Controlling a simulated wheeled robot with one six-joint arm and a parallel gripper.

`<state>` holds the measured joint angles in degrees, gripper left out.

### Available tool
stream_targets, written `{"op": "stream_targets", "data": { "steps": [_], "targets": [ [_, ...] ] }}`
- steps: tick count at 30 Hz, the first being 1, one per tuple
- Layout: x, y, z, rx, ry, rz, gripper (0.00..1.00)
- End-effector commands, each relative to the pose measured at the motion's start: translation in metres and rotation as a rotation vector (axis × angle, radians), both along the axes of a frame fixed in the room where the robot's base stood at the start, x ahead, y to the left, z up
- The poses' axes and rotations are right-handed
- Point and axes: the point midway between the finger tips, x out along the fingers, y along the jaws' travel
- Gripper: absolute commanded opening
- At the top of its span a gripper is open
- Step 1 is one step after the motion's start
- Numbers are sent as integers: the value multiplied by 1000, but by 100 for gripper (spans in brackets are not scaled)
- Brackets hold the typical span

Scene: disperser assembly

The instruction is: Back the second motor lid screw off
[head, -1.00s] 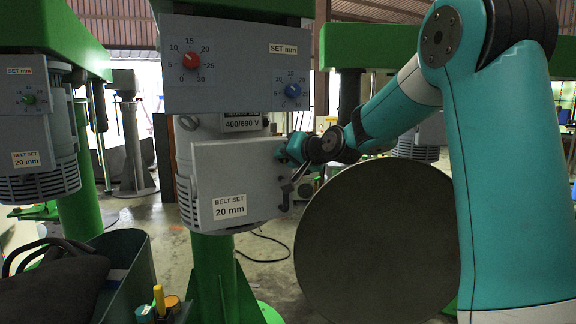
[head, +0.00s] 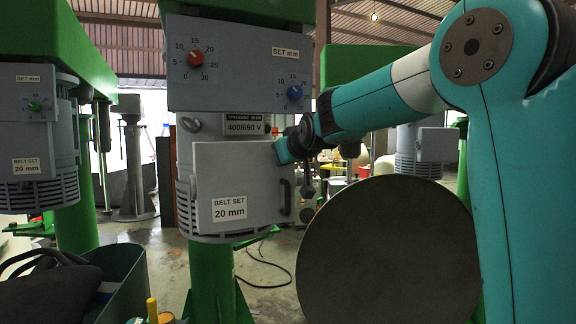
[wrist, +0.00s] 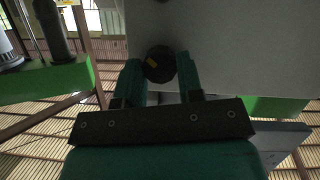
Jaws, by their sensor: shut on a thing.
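In the wrist view, my gripper (wrist: 160,72) is shut on a round black screw knob (wrist: 158,62) with a yellow mark, beside a pale grey panel (wrist: 235,45). I cannot tell how far the screw is out. Another dark round part shows at the wrist view's top edge.
A control box (head: 238,65) with red and blue dials is just above the lid. A large dark disc (head: 390,250) stands in front at the right, below my arm. A bin (head: 115,280) is at the lower left. Another green machine (head: 40,150) stands farther left.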

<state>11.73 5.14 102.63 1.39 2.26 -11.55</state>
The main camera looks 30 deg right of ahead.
Motion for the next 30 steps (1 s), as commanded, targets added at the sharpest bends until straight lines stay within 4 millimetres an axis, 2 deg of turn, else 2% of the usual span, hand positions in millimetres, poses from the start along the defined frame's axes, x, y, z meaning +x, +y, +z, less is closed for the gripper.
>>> {"op": "stream_targets", "data": {
  "steps": [9,25,26,28,29,30],
  "targets": [
    [0,0,-3,-112,23,-1,11],
    [0,0,-2,-134,27,-3,11],
    [0,0,-2,-134,27,-3,39],
    [0,0,-2,-133,27,-3,55],
    [0,0,-2,-133,27,-3,60],
    [0,0,-2,-132,26,-2,60]
  ]
}}
